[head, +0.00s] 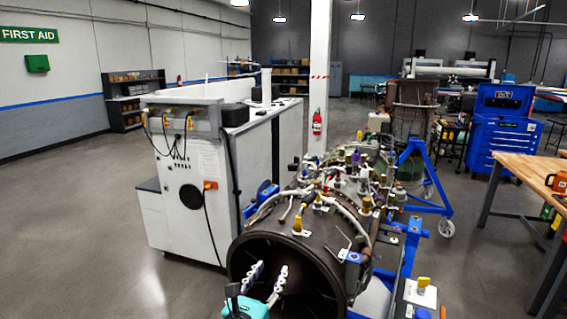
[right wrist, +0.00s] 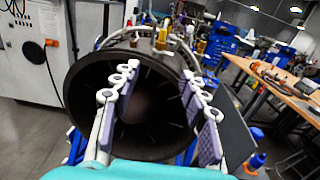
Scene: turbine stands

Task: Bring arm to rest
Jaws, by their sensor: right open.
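My right gripper (head: 270,268) is at the bottom of the head view, in front of the open end of a dark turbine casing (head: 318,238). Its two pale fingers stand apart with nothing between them. In the right wrist view, the fingers of the right gripper (right wrist: 160,73) point toward the round dark mouth of the turbine casing (right wrist: 84,82), whose interior shows between them. I cannot tell whether the fingertips reach past the rim. The teal gripper body shows at the bottom edge. My left gripper is not in view.
A white test cabinet (head: 178,215) stands left of the turbine, close beside it. Blue stand frames (head: 412,240) support the turbine. A wooden workbench (head: 520,172) and a blue tool chest (head: 500,140) are at the right. The floor at the left is open.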

